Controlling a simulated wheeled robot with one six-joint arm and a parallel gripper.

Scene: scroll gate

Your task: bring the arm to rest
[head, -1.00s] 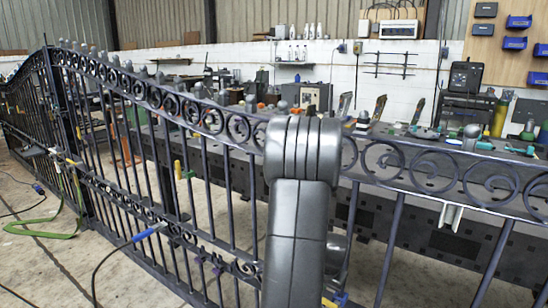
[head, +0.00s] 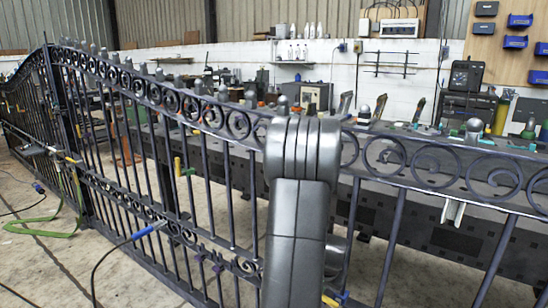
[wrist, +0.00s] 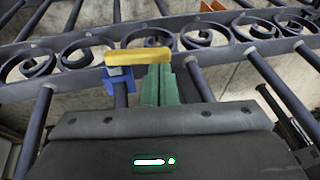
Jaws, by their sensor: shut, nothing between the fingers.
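My arm (head: 296,210) stands upright in the middle of the head view, in front of the gate, and hides part of it. My gripper is hidden there. In the wrist view my gripper (wrist: 158,70) shows as a dark body with two greenish fingers pressed together and nothing between them. The dark scroll gate (head: 215,118) runs across the head view, and its scroll band (wrist: 208,28) crosses the wrist view. A yellow and blue clamp (wrist: 138,57) lies across the fingertips in the wrist view; I cannot tell whether they touch.
A green strap (head: 42,226) lies on the floor at left. A long dark workbench (head: 400,250) with tools stands behind the gate.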

